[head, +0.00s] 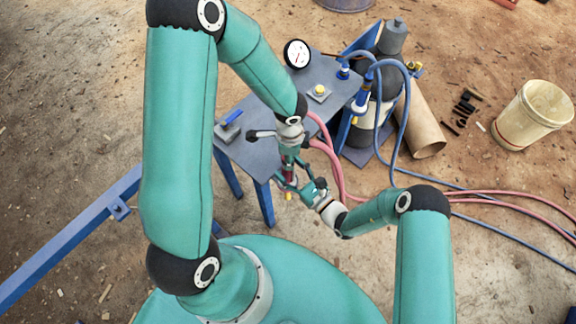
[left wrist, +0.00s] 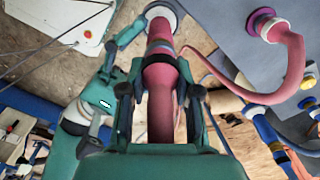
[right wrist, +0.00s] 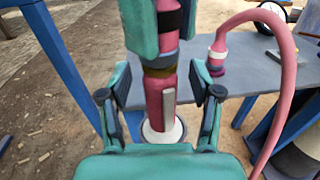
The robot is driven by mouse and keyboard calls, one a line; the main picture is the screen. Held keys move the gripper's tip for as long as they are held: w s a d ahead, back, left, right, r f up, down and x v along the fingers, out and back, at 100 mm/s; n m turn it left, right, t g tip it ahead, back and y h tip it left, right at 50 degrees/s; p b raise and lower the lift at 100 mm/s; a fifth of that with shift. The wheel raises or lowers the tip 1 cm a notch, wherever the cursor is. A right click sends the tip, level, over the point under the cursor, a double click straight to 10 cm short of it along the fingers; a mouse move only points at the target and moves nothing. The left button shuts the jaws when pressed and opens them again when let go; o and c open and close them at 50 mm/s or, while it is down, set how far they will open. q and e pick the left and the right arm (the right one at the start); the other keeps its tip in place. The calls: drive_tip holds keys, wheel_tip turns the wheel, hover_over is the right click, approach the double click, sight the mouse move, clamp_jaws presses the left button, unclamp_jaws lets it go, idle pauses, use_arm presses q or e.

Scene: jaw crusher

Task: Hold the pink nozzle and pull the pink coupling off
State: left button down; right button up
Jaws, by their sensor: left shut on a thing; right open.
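The pink nozzle (left wrist: 160,85), with a black band, sits between the fingers of my left gripper (left wrist: 160,90), which is shut on it. My left gripper comes down from above in the head view (head: 289,150). In line below the nozzle is the pink coupling (right wrist: 154,100), with a brass-coloured ring and a grey strip. My right gripper (right wrist: 160,98) is open, with its fingers on either side of the coupling. Nozzle and coupling look joined in line; the exact joint is hard to see. In the head view my right gripper (head: 312,190) is just below the left.
The grey table (head: 252,150) with blue legs stands close behind both grippers. A pink hose (right wrist: 283,60) arches from a table fitting on the right. Blue hoses, a gas cylinder (head: 391,40) and a cream bucket (head: 540,105) are farther right. Open ground lies left of the table.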

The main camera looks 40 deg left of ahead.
drive_tip(key=shift+w+a, duration=0.1)
drive_tip(key=shift+a, duration=0.45)
clamp_jaws()
idle(1.0)
use_arm(q)
drive_tip(key=shift+r, duration=0.25)
drive_tip(key=shift+r, duration=1.4)
